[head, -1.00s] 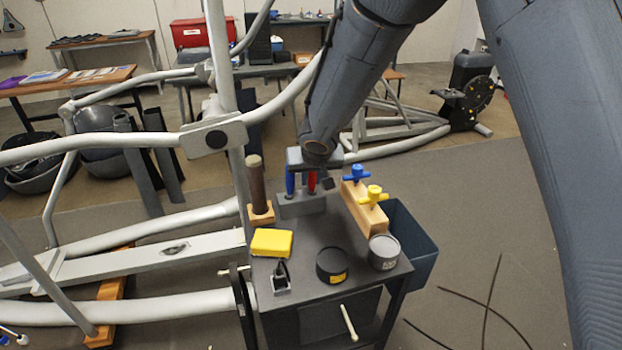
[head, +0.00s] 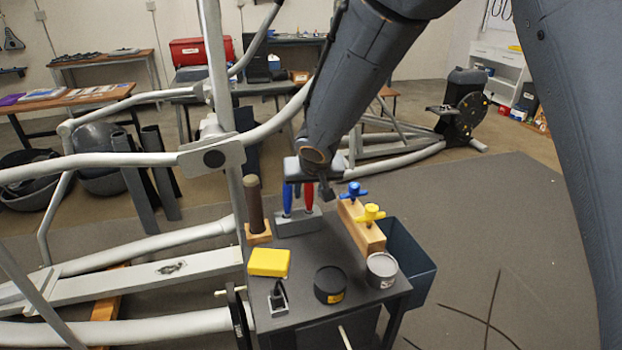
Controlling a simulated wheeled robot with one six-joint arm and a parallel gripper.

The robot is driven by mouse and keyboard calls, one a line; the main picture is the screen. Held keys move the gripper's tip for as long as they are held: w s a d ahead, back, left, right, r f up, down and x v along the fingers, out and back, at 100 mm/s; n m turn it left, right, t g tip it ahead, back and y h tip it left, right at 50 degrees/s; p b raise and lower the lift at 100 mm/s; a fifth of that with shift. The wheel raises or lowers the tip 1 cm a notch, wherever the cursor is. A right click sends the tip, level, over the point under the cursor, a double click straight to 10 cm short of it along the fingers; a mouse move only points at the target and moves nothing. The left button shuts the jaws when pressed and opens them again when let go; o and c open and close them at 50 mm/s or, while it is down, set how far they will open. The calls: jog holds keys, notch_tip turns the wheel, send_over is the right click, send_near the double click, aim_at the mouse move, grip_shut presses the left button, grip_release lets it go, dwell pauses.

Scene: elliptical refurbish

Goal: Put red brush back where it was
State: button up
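The red brush (head: 309,197) stands upright in a grey holder (head: 298,223) at the back of the dark cart top in the head view. A blue brush (head: 287,198) stands beside it on the left in the same holder. My gripper (head: 314,188) is just above and behind the holder, pointing down. One dark finger shows to the right of the red handle, with a small gap between them. The gripper looks open. Its other finger is mostly hidden near the handles, and the top of the red handle meets the gripper body in the picture.
A wooden block (head: 360,228) with blue and yellow knobs stands close to the right of the gripper. A brown-handled tool (head: 255,205) stands on the left. A yellow box (head: 268,262) and round tins (head: 330,284) occupy the cart's front. A metal frame (head: 215,160) rises on the left.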

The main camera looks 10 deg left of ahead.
jog(key=v, duration=0.7)
jog(key=shift+s+r, duration=0.15)
jog(key=shift+r, duration=0.05)
jog(key=shift+d, duration=0.15)
jog(key=shift+m+g+h, duration=0.4)
jog(key=shift+m+h, duration=0.2)
jog(key=shift+h, duration=0.2)
jog(key=d, duration=0.4)
jog(key=d+f, duration=0.1)
jog(key=d, duration=0.3)
jog(key=s+d, duration=0.1)
jog(key=d, duration=0.2)
jog(key=shift+d+f, duration=0.25)
jog(key=shift+d, duration=0.15)
jog(key=s+d+f+m+g, duration=0.1)
jog(key=s+d+f+g, duration=0.1)
jog(key=s+d, duration=0.7)
jog(key=s+d+f+m+g+h, duration=0.1)
jog(key=s+d+f+m+g, duration=0.1)
jog(key=s+d, duration=0.7)
jog(key=d, duration=0.5)
jog(key=shift+d, duration=0.2)
